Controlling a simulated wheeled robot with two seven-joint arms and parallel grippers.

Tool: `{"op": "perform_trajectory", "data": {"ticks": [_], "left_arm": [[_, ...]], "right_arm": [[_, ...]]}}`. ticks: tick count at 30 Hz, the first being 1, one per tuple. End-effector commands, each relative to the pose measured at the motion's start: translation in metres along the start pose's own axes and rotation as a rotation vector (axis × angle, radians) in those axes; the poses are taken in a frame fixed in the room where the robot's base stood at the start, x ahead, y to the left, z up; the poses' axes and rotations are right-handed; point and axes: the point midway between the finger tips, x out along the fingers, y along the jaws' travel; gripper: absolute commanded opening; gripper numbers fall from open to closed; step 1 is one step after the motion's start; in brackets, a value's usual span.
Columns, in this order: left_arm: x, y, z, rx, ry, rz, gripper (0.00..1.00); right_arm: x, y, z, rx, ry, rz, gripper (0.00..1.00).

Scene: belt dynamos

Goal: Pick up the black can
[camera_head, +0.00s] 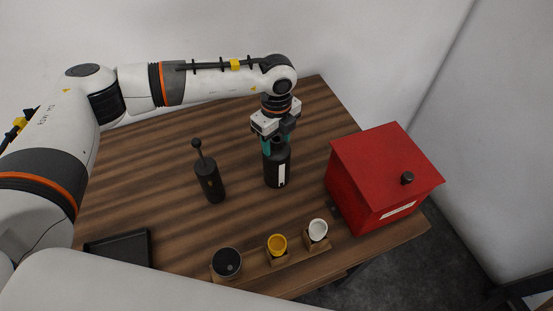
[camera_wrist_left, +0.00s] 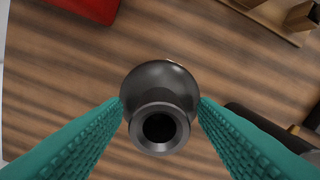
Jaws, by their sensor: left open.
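The black can (camera_head: 278,172) stands upright on the wooden table, with a white label strip on its side. In the left wrist view, a dark round body with a narrower open neck (camera_wrist_left: 160,115) shows from above between the fingers. My left gripper (camera_head: 275,147) points down over the can, its teal fingers at either side of the top. It is open; in the left wrist view the fingertips (camera_wrist_left: 160,103) sit close beside the dark body, and I cannot tell whether they touch it. My right gripper is not in view.
A black grinder-like object with a tall handle (camera_head: 210,183) stands left of the can. A red box (camera_head: 370,182) with a black knob stands at the right. A wooden rack (camera_head: 257,268) with a black, a yellow and a white cup is at the front. A black tray (camera_head: 118,250) lies front left.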

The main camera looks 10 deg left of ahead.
Motion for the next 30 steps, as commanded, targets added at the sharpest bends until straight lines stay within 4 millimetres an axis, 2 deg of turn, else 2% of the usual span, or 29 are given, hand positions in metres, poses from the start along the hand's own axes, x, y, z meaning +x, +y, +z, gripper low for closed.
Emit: {"op": "perform_trajectory", "data": {"ticks": [5, 12, 15, 30], "left_arm": [[0.0006, 0.0001, 0.0002, 0.001, 0.000, 0.000, 0.52], [0.0008, -0.0001, 0.0003, 0.001, 0.000, -0.001, 0.12], [0.0012, -0.0005, 0.0004, 0.001, 0.000, -0.002, 0.00], [0.0031, -0.0022, 0.0007, 0.001, -0.001, -0.009, 0.00]], "right_arm": [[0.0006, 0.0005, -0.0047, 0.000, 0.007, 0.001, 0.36], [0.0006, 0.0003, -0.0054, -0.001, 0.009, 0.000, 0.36], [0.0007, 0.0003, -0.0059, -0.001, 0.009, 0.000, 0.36], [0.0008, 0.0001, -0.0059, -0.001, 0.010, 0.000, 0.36]]}}
